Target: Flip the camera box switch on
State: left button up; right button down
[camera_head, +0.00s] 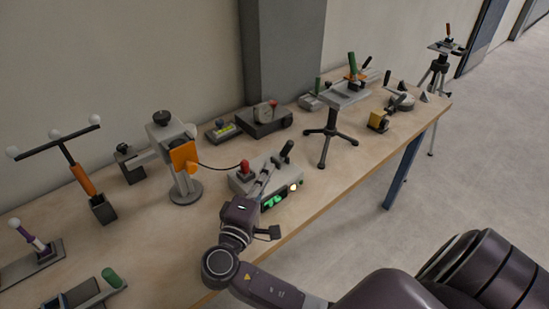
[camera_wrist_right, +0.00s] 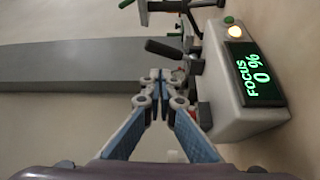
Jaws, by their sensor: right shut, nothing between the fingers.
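The camera box (camera_head: 238,184) is a grey box on the table near its front edge. A red-topped knob (camera_head: 244,167) and a black-handled lever (camera_head: 287,150) stand on top of it. In the right wrist view the box (camera_wrist_right: 222,95) has a dark display (camera_wrist_right: 257,75) reading "FOCUS 0 %" in green and a pale yellow lit round (camera_wrist_right: 235,31) beside it. My right gripper (camera_wrist_right: 158,78) is shut and empty, its fingertips close to the controls; contact cannot be told. It partly covers the box top in the head view. Which control is the switch is unclear. My left gripper is out of view.
A grey stand with an orange plate (camera_head: 184,156) is left of the box, a cable running between them. A small tripod platform (camera_head: 328,133) stands to the right. Grey and black devices (camera_head: 263,120) sit behind. The table's front edge (camera_head: 325,197) is close by.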

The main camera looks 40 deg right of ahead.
jog(key=shift+v, duration=1.55)
jog(key=shift+w+a, duration=0.15)
